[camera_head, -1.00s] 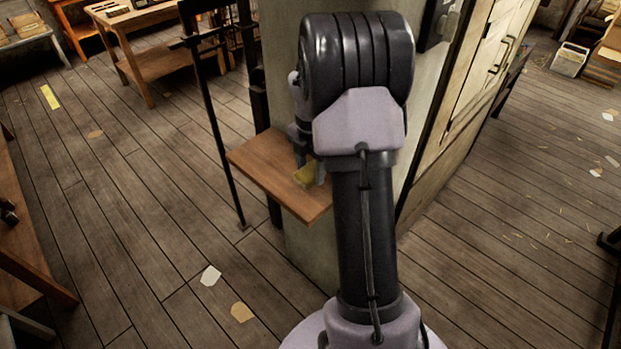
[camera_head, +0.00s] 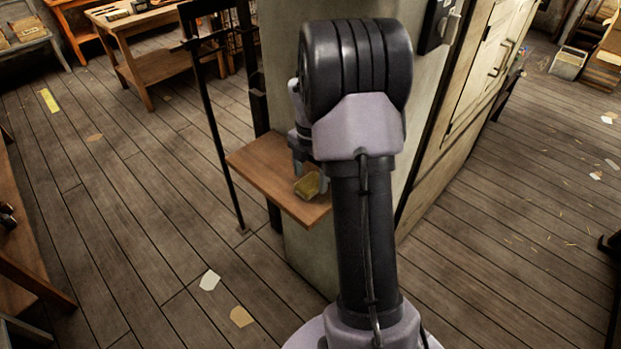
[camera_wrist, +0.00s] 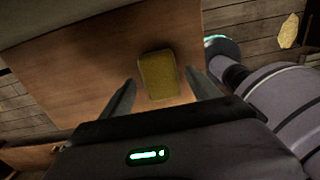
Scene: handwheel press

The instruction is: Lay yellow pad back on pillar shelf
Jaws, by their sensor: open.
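The yellow pad (camera_head: 310,186) lies on the wooden pillar shelf (camera_head: 262,165), near the shelf's right front part. In the wrist view the pad (camera_wrist: 158,75) lies flat on the bare shelf wood (camera_wrist: 95,80). My gripper (camera_wrist: 160,85) is open, with one finger on each side of the pad and a visible gap on both sides. In the head view my gripper (camera_head: 305,164) is just above and behind the pad, partly hidden by my arm.
The shelf juts from a pale pillar (camera_head: 310,250). A thin black post (camera_head: 215,130) stands at the shelf's left. Paper scraps (camera_head: 210,280) lie on the plank floor. A wooden workbench (camera_head: 150,45) stands at the back left.

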